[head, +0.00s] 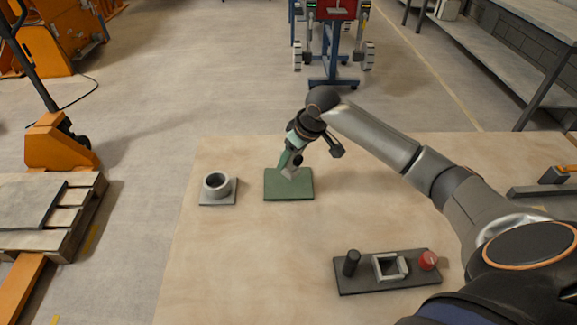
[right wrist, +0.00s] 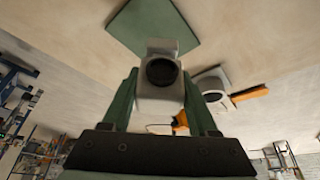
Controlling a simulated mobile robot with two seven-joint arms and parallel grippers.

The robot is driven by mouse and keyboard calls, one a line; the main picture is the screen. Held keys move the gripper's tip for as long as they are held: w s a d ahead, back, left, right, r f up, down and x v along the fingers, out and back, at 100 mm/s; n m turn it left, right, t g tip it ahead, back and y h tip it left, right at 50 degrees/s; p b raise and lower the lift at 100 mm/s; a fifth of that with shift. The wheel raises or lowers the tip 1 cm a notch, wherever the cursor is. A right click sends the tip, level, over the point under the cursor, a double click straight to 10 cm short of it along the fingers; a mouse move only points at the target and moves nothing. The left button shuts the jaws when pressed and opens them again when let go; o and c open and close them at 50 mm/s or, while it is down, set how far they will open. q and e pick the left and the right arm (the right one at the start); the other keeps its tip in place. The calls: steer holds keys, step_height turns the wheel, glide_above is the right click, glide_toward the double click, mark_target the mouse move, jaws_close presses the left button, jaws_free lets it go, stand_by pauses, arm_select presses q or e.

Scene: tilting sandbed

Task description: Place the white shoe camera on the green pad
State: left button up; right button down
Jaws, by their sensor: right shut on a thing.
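The white shoe camera (right wrist: 158,98), with a dark round lens, sits between the two green fingers of my right gripper (right wrist: 160,76) in the right wrist view. My right gripper (head: 290,164) is shut on it. In the head view the camera (head: 290,173) shows as a small pale shape below the fingertips, over the back half of the green pad (head: 289,190). The pad also shows in the right wrist view (right wrist: 135,27), beyond the camera. I cannot tell whether the camera touches the pad. My left gripper is not in view.
A grey ring on a square plate (head: 217,198) stands left of the pad. A dark board (head: 365,284) with a black post, a square frame and a red knob lies nearer me on the wooden tabletop (head: 240,265). The tabletop between them is clear.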

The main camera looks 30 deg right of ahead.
steer(key=shift+w+d+f, duration=0.2)
steer(key=shift+w+f, duration=0.4)
steer(key=shift+f, duration=0.15)
steer(key=shift+w+d+f, duration=0.2)
steer(key=shift+w+f, duration=0.4)
steer(key=shift+f, duration=1.65)
steer(key=shift+f, duration=0.15)
steer(key=shift+c, duration=0.8)
jaws_free()
steer(key=v, duration=1.2)
steer(key=shift+s, duration=0.1)
